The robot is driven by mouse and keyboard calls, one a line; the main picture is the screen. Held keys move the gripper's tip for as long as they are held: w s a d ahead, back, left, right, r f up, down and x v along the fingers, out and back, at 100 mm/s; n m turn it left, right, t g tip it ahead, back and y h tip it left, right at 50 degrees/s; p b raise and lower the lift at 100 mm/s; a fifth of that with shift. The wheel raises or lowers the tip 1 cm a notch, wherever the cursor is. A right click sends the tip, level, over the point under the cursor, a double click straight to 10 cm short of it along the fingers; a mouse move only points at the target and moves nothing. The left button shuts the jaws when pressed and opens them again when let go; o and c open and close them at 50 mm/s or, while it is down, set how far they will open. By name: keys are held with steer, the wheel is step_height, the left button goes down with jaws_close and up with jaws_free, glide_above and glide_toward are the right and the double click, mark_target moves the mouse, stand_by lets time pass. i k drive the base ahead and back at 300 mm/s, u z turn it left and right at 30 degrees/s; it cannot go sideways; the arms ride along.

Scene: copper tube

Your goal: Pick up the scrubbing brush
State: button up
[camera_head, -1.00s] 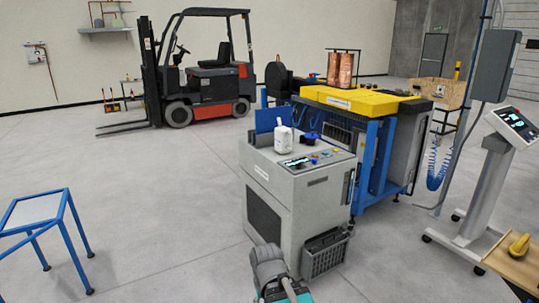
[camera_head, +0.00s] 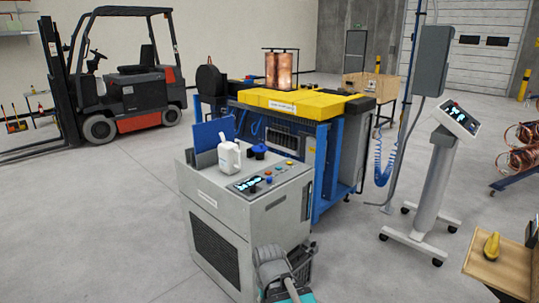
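I cannot make out a scrubbing brush for certain in the head view. A small yellow object (camera_head: 491,246) lies on a wooden table at the right edge, but its kind is too small to tell. A white jug (camera_head: 229,155) and a small dark blue item (camera_head: 259,151) stand on top of a grey machine cabinet. Part of my own arm, grey and teal, shows at the bottom centre in front of the cabinet. My gripper's fingers are not in view.
The grey cabinet (camera_head: 212,249) stands close in front, with a blue-framed machine with yellow covers (camera_head: 297,103) behind it. A control stand (camera_head: 436,180) on castors is to the right. A forklift (camera_head: 130,85) is back left. Bare floor lies at left and between stand and cabinet.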

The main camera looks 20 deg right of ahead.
mark_target(492, 248)
steer(key=z, duration=0.25)
steer(key=i, duration=0.65)
steer(key=z, duration=0.85)
steer(key=i, duration=0.55)
steer(key=z, duration=0.65)
steer(key=i, duration=0.5)
steer(key=z, duration=0.25)
steer(key=k, duration=0.95)
steer(key=i, duration=0.15)
steer(key=z, duration=0.15)
